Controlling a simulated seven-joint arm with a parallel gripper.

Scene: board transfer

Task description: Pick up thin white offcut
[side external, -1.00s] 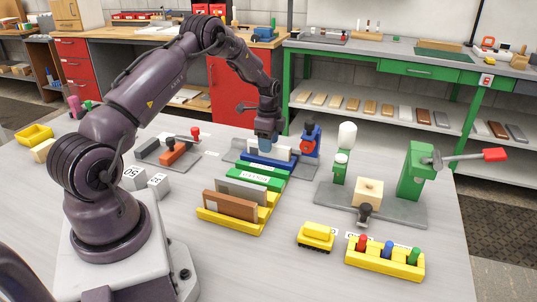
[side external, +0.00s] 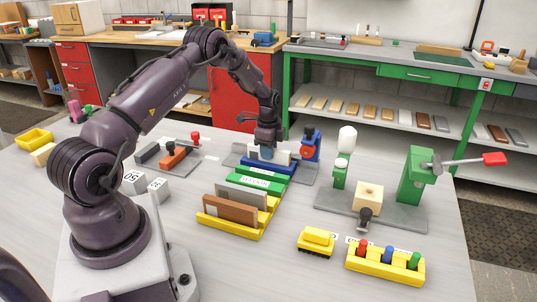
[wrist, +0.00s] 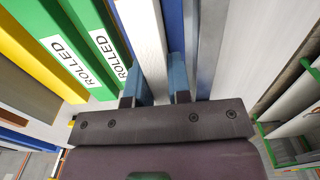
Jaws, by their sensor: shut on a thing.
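The thin white offcut (wrist: 146,40) runs upright between the two blue fingers of my gripper (wrist: 158,82) in the wrist view. The fingers are shut on it, one on each side. In the side external view, my gripper (side external: 266,153) points down over a blue holder (side external: 268,166) at the back of the table. A white edge of the offcut (side external: 283,158) shows beside the fingers. The holder hides its lower part, so I cannot tell whether it touches the bottom.
A blue-and-red device (side external: 310,145) stands close right of my gripper. A green press (side external: 416,172) stands further right.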

